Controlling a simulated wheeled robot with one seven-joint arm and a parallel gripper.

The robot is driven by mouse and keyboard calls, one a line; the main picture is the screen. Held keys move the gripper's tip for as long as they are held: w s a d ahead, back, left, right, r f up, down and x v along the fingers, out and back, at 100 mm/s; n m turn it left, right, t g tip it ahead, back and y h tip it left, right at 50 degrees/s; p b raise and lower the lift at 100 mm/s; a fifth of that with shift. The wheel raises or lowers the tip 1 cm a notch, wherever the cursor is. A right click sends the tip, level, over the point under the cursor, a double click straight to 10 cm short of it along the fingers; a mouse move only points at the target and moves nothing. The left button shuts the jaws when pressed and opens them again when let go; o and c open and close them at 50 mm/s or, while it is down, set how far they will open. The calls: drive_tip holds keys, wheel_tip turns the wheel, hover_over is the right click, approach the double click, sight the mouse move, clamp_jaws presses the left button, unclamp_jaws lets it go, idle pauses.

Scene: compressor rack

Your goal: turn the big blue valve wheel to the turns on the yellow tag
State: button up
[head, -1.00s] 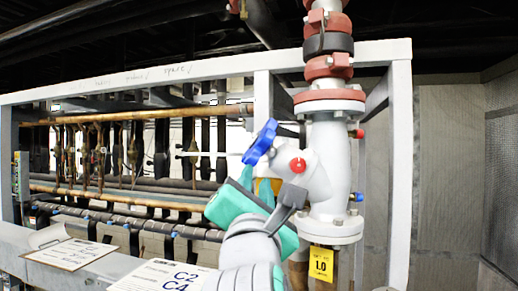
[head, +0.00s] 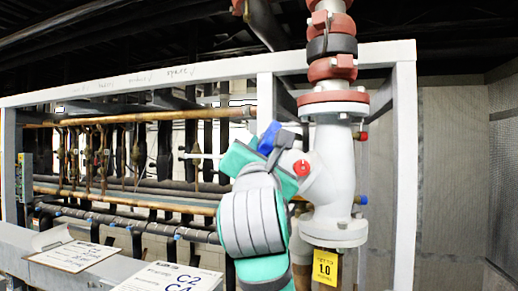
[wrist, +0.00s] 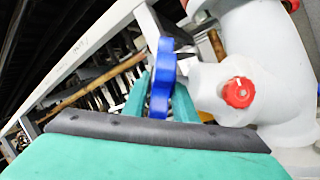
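The blue valve wheel (head: 269,137) sits on the side stem of the white valve body (head: 333,180); much of it is hidden behind my gripper in the head view. In the wrist view the wheel (wrist: 163,75) shows nearly edge-on. My gripper (wrist: 163,88) has one teal finger on each side of the wheel's rim. The fingers lie close to the rim; I cannot tell whether they press on it. My gripper (head: 272,150) covers its own fingertips in the head view.
A red cap (head: 301,168) on the valve body is close to the right of my gripper. A white frame post (head: 404,170) stands right of the valve. Pipes (head: 130,190) run behind on the left. Paper cards (head: 75,255) lie on the ledge at lower left.

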drive_tip(key=shift+w+r, duration=0.2)
drive_tip(key=shift+w, duration=0.3)
